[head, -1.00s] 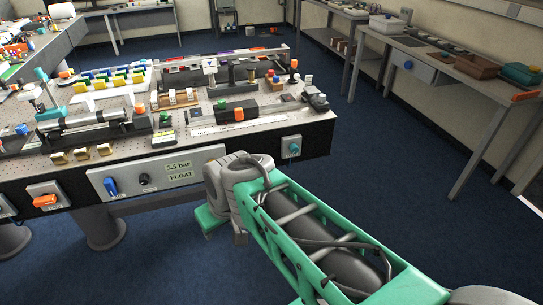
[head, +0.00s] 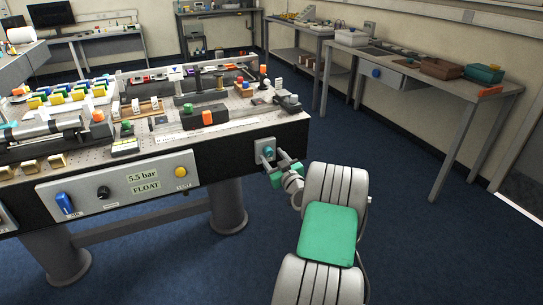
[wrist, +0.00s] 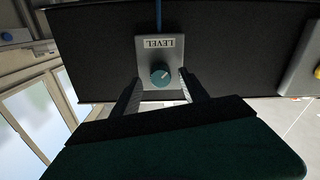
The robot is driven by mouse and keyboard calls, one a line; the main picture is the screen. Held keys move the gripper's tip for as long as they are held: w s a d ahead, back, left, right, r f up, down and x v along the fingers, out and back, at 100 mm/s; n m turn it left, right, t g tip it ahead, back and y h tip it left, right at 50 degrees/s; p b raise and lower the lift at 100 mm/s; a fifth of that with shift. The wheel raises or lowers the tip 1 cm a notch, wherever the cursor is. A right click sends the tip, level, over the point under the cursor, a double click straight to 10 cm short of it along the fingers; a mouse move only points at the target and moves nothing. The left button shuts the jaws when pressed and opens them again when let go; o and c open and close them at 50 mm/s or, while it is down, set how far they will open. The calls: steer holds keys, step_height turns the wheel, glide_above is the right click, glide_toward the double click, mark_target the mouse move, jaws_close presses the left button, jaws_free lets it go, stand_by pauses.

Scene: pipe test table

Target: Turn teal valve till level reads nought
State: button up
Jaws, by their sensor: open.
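The teal valve (wrist: 160,76) is a round knob with a pale pointer line, on a grey plate (wrist: 147,46) marked LEVEL, which appears upside down in the wrist view. In the head view the plate (head: 265,150) is on the table's front side near its right end. My gripper (wrist: 157,87) is open, with one finger on each side of the knob. In the head view my gripper (head: 272,160) is at the plate and partly covers the knob. I cannot tell whether the fingers touch the knob. No scale numbers are readable.
A grey panel (head: 120,192) left of the valve carries a blue lever (head: 65,204), a black knob (head: 103,192), a yellow button (head: 180,171) and labels reading 5.5 bar and FLOAT. The pipe table (head: 240,133) is crowded on top. Blue floor (head: 400,215) is open to the right.

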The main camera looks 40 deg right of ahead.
steer(key=shift+w+d, duration=0.2)
steer(key=shift+w, duration=0.45)
steer(key=shift+c, duration=0.4)
jaws_close()
steer(key=shift+d, duration=0.1)
